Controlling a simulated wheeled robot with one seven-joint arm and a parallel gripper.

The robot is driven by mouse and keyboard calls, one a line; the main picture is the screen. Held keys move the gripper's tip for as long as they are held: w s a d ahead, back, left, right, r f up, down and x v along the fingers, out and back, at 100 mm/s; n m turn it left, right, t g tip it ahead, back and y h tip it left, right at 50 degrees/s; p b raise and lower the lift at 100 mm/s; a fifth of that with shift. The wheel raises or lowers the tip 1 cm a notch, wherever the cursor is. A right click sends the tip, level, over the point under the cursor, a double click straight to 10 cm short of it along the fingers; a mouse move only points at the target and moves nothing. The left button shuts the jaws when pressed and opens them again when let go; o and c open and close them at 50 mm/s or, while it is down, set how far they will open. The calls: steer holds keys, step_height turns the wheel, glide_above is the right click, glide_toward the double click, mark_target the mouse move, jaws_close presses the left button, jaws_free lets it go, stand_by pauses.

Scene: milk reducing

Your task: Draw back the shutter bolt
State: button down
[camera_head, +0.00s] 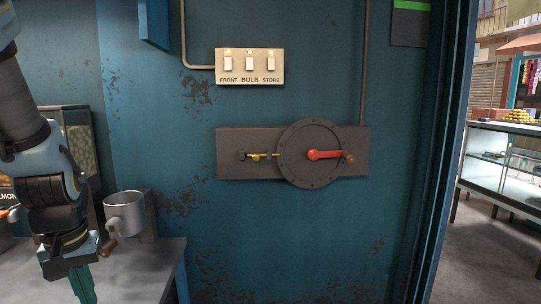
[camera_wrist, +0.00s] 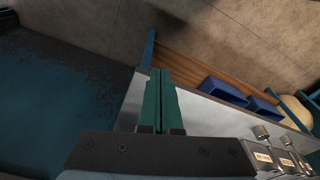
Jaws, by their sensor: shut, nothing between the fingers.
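A dark grey plate (camera_head: 228,140) is fixed to the blue wall. It carries a round flanged disc (camera_head: 310,175) with a red lever (camera_head: 324,155) pointing right, ending in a brownish knob. Left of the disc, a small yellow-and-dark bar (camera_head: 258,156) lies level on the plate; which part is the shutter bolt I cannot tell for sure. My gripper (camera_head: 87,293) hangs at the lower left, well apart from the plate, pointing down over the counter. In the wrist view its green fingers (camera_wrist: 160,75) are together with nothing between them. The plate is not recognisable in the wrist view.
A switch panel (camera_head: 249,67) marked FRONT, BULB and STORE is above the plate. A grey metal mug (camera_head: 124,214) stands on the counter (camera_head: 140,270) near my gripper. The wall before the plate is clear. A doorway opens at right onto a glass display case (camera_head: 500,165).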

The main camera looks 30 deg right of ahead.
steer(key=w+d+r+m+t+h, duration=0.2)
steer(key=w+d+m+t, duration=0.25)
steer(key=w+d, duration=0.55)
steer(key=w+d+r+m+t+h, duration=0.1)
steer(key=w+d+m+t+h, duration=0.15)
steer(key=w+d+m, duration=0.5)
steer(key=d+r+m+t+h, duration=0.2)
steer(key=d+r+m+h, duration=0.2)
steer(key=d, duration=1)
steer(key=w+d+r+m+t+h+b, duration=0.1)
steer(key=d+r+m+t+h, duration=0.2)
steer(key=d, duration=1.2)
step_height(320, 180, up, 4)
steer(key=shift+f+m+h, duration=0.25)
steer(key=shift+m+h, duration=0.75)
steer(key=shift+h, duration=0.25)
steer(key=shift+d, duration=0.1)
